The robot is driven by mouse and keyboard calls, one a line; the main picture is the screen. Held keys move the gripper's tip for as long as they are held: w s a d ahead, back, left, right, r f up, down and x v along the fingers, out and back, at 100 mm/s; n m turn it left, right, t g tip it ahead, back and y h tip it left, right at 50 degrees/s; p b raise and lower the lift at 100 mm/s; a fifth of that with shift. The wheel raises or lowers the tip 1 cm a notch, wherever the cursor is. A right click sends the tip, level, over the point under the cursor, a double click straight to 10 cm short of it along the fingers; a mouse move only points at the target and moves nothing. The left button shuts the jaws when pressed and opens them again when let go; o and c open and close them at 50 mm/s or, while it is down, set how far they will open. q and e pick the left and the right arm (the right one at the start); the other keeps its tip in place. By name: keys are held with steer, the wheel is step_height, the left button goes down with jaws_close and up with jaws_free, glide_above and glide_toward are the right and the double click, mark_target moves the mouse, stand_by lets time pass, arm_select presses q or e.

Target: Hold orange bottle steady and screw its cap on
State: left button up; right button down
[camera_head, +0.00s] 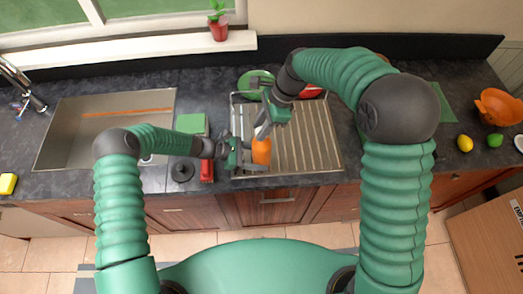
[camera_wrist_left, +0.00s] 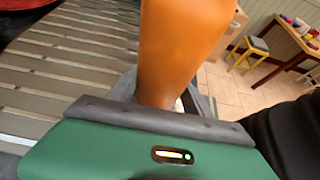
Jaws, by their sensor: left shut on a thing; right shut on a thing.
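The orange bottle (camera_head: 261,151) stands about upright over the front left part of the metal drainer. It also fills the top middle of the left wrist view (camera_wrist_left: 178,45). My left gripper (camera_head: 254,155) is shut on the bottle's body from the left; its grey-edged finger shows in the left wrist view (camera_wrist_left: 160,115). A small white cap (camera_head: 262,132) shows at the bottle's top. My right gripper (camera_head: 266,125) comes down from above and is shut on the cap. The fingers hide part of it, and I cannot tell how well it sits on the neck.
The ribbed drainer (camera_head: 315,150) lies under both grippers, with a green plate (camera_head: 256,78) and a red dish (camera_head: 312,91) behind. A sink (camera_head: 70,130) is at left.

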steer(key=shift+f, duration=0.4)
stand_by(1.1)
arm_select(q)
steer(key=o, duration=0.3)
jaws_close()
arm_select(e)
steer(key=c, duration=0.9)
jaws_free()
steer(key=shift+c, duration=0.2)
